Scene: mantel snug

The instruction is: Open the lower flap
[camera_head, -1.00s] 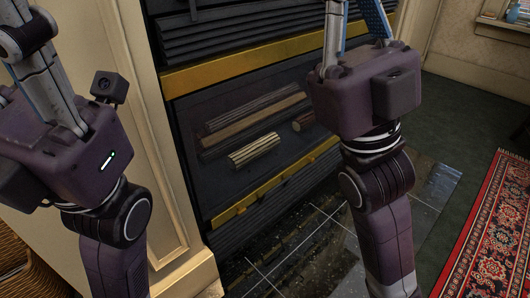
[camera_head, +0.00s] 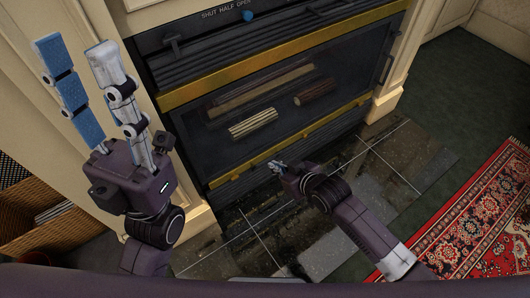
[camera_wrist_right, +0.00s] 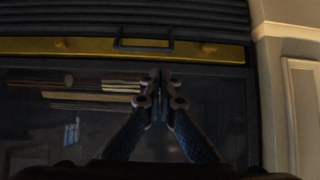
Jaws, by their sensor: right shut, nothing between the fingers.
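The lower flap (camera_head: 310,145) is a dark ribbed panel at the bottom of the fireplace front, under a lower brass strip (camera_head: 325,127). In the right wrist view the ribbed panel (camera_wrist_right: 120,14) shows at the top, beside the brass strip (camera_wrist_right: 60,47) with a dark bar handle (camera_wrist_right: 145,43). The flap looks closed. My right gripper (camera_head: 272,163) is shut and empty in front of the flap; its fingertips (camera_wrist_right: 164,74) show close to the handle in the picture, and contact cannot be told. My left gripper (camera_head: 72,48) is raised at the left with its fingers spread and empty.
A glass pane (camera_head: 215,130) with logs behind it sits above the lower strip. A blue knob (camera_head: 248,16) is at the top by a "SHUT HALF OPEN" label. Dark hearth tiles (camera_head: 250,245), a red rug (camera_head: 475,220) and a wicker basket (camera_head: 35,215) lie around.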

